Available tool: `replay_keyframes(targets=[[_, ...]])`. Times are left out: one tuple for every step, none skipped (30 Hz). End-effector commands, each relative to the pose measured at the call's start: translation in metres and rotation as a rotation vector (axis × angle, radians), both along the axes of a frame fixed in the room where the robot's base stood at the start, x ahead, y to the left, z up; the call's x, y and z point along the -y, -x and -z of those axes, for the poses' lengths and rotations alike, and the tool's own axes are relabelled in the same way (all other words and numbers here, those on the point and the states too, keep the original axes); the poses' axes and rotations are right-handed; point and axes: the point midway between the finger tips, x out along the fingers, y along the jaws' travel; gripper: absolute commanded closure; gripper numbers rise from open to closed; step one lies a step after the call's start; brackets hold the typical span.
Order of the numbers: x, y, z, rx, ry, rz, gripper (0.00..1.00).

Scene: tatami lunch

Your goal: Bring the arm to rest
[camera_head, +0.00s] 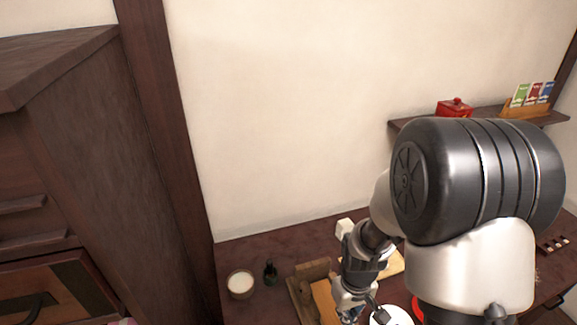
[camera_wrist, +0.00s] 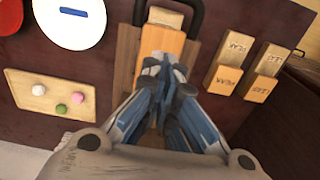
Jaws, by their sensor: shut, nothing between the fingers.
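My gripper (camera_head: 350,312) is low over the dark table in the head view, with my arm bent down to it from the right. In the wrist view my gripper (camera_wrist: 164,66) has its fingers together with nothing between them. The fingertips lie over an orange-brown wooden piece (camera_wrist: 163,38) on a wooden board or box (camera_wrist: 126,65). I cannot tell whether they touch it. A black handle-like bar (camera_wrist: 195,20) runs around the far end of this piece. My arm hides part of the table in the head view.
Labelled wooden blocks (camera_wrist: 228,62) stand right of the gripper. A wooden tray (camera_wrist: 18,82) with small white, pink and green balls and a white plate (camera_wrist: 75,35) are left. A cup (camera_head: 240,285) and dark bottle (camera_head: 270,273) stand near a tall cabinet (camera_head: 85,150). A wall shelf (camera_head: 400,125) is behind my arm.

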Motion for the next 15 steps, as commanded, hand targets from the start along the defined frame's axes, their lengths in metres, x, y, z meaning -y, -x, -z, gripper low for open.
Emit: replay_keyframes(targets=[[0.0, 0.0, -0.007, 0.001, 0.0, 0.0, 1.0], [0.0, 0.0, -0.008, 0.001, 0.0, 0.0, 1.0], [0.0, 0.0, -0.009, 0.001, 0.0, 0.0, 1.0], [0.0, 0.0, -0.009, 0.001, 0.0, 0.0, 1.0], [0.0, 0.0, -0.008, 0.001, 0.0, 0.0, 1.0], [0.0, 0.0, -0.008, 0.001, 0.0, 0.0, 1.0], [0.0, 0.0, -0.007, 0.001, 0.0, 0.0, 1.0], [0.0, 0.0, -0.007, 0.001, 0.0, 0.0, 1.0], [0.0, 0.0, -0.007, 0.001, 0.0, 0.0, 1.0], [0.0, 0.0, -0.007, 0.001, 0.0, 0.0, 1.0], [0.0, 0.0, -0.008, 0.002, 0.0, 0.0, 1.0], [0.0, -0.001, -0.011, 0.005, 0.0, 0.002, 1.0], [0.0, -0.001, -0.014, 0.01, 0.0, 0.005, 1.0], [0.0, -0.002, -0.019, 0.017, 0.0, 0.008, 1.0], [0.0, -0.002, -0.029, 0.028, 0.0, 0.014, 1.0]])
